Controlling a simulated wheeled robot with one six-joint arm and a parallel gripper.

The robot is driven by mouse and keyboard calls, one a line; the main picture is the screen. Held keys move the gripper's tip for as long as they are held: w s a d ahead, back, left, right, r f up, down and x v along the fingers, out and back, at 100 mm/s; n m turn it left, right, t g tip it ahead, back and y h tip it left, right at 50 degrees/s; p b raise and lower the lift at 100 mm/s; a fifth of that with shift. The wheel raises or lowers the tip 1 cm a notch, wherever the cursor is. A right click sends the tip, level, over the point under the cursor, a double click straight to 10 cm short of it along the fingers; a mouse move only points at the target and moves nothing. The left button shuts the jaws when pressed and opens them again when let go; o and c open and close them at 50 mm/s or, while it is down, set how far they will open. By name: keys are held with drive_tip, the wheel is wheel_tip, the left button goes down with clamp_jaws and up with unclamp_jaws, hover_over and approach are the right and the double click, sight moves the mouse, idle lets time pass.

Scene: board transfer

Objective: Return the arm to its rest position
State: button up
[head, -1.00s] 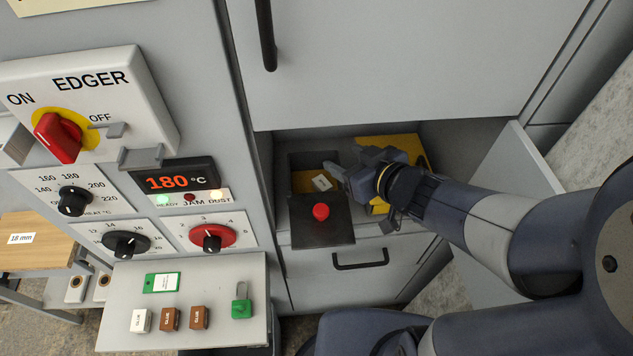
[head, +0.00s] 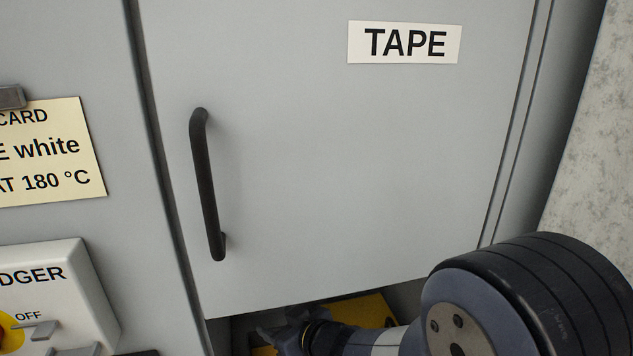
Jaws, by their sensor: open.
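My arm enters from the lower right in the head view and reaches left into the opening below the tape door. My gripper (head: 277,330) is at the bottom of the picture, at the mouth of that opening. Only part of it shows, and its fingers are dark against the dark interior. It is open, and I see nothing held in it. A yellow part (head: 362,311) inside the opening lies behind my wrist. The lower part of the opening is out of the picture.
A grey door labelled TAPE (head: 330,150) with a black vertical handle (head: 207,185) is closed above my gripper. The edger switch box (head: 65,290) and a cream card (head: 48,150) are at the left. A concrete wall (head: 590,150) stands at the right.

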drive_tip(key=shift+w+a+r+p, duration=0.15)
drive_tip(key=shift+r+p, duration=2.15)
drive_tip(key=shift+p, duration=0.15)
drive_tip(key=shift+f, duration=0.15)
